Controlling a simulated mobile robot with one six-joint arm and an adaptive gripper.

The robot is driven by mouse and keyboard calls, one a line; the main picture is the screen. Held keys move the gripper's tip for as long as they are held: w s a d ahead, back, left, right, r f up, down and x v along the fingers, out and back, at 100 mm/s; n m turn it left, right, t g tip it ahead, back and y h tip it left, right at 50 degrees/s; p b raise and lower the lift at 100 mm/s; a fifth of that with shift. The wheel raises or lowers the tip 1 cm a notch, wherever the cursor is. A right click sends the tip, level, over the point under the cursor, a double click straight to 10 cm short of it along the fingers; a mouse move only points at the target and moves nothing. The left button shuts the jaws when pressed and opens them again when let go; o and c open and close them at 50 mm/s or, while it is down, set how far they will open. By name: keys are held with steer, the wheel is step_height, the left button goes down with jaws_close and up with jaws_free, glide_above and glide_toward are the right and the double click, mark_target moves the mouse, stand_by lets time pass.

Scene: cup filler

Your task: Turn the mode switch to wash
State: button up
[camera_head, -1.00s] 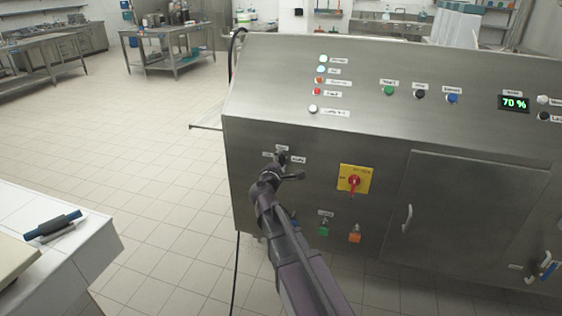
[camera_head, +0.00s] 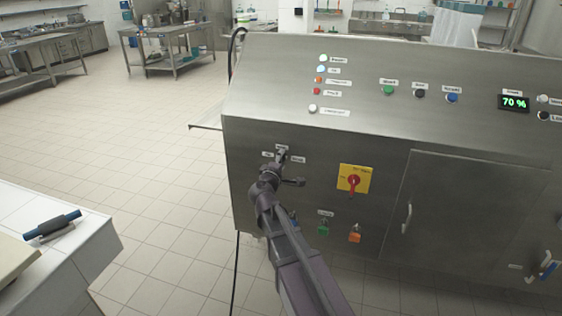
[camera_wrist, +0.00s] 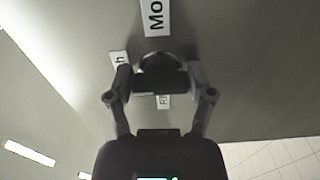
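The mode switch (camera_wrist: 160,78) is a dark knob on the steel front of the machine. In the wrist view it sits between the two fingers of my gripper (camera_wrist: 161,82), which look closed against its sides. In the head view my gripper (camera_head: 281,160) is at the switch on the left part of the front and hides most of it. A label beginning "Mo" (camera_wrist: 154,16) is above the knob in the wrist view. A partly hidden label ending in "h" (camera_wrist: 119,59) is at its upper left. Another label (camera_wrist: 163,101) is below, partly covered. The knob's pointing direction is unclear.
A yellow plate with a red rotary switch (camera_head: 354,180) is right of my gripper. Green (camera_head: 323,229) and orange (camera_head: 355,234) parts are below. A door with a handle (camera_head: 408,216) is farther right. Open tiled floor lies left of the machine.

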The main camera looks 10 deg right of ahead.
steer(key=o, duration=0.3)
steer(key=v, duration=1.2)
stand_by(0.3)
